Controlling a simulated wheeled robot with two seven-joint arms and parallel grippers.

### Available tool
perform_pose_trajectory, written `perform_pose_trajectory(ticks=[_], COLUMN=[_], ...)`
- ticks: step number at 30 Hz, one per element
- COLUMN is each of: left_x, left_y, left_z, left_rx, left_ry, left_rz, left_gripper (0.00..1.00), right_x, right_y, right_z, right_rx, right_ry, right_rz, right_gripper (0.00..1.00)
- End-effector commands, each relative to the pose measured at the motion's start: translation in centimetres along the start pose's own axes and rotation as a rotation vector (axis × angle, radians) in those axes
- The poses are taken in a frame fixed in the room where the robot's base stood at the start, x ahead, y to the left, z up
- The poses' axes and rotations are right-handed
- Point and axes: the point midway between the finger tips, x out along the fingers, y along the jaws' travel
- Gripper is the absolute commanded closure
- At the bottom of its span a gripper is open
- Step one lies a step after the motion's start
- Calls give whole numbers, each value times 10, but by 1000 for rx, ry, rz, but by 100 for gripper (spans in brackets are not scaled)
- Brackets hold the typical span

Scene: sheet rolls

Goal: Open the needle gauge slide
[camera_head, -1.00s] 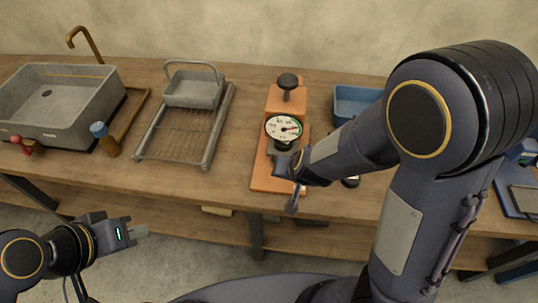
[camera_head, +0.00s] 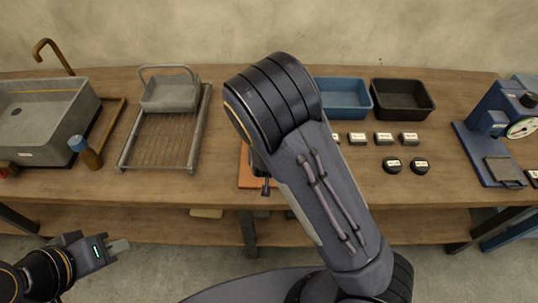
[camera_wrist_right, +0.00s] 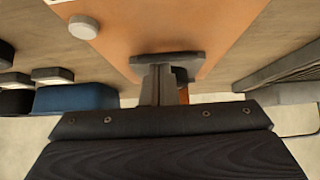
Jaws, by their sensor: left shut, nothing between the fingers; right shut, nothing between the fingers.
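The orange gauge stand (camera_head: 246,172) is almost wholly hidden behind my right arm in the head view; only part of its base shows, and its dial is covered. In the right wrist view its orange surface (camera_wrist_right: 190,25) fills the upper middle, with a pale round knob (camera_wrist_right: 83,27) and a dark grey flat piece (camera_wrist_right: 190,61). My right gripper (camera_wrist_right: 160,72) is shut and empty, its fingertips at the dark piece; I cannot tell if they touch. My left gripper (camera_head: 118,247) is shut and empty, low at the left, in front of the bench and away from the stand.
A blue gauge stand (camera_head: 490,118) is at the right. A blue bin (camera_head: 345,97) and black bin (camera_head: 403,99) stand at the back, with several small labelled blocks before them. A wire rack (camera_head: 160,140), grey basket (camera_head: 170,94) and sink (camera_head: 38,125) are left.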

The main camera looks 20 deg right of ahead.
Motion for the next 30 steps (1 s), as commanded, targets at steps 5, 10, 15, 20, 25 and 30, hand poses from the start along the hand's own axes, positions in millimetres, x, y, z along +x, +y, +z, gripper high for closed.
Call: perform_pose_trajectory(ticks=[5, 10, 15, 20, 25, 30], left_x=[0, 0, 0, 0, 1, 1], left_y=[0, 0, 0, 0, 0, 0], left_z=[0, 0, 0, 0, 0, 0], left_rx=[0, 0, 0, 0, 0, 0], left_ry=[0, 0, 0, 0, 0, 0], left_rz=[0, 0, 0, 0, 0, 0], left_gripper=[100, 100, 100, 100, 100, 100], right_x=[9, 9, 7, -12, -41, -58], right_y=[0, 0, -1, -2, -2, -1], right_z=[0, 0, 2, 24, 55, 72], right_rx=[1, 1, 1, -2, -3, -1], right_ry=[-1, 0, -1, -4, -5, -2], right_rz=[0, -1, -1, -4, -5, -3], right_gripper=[100, 100, 100, 100, 100, 100])
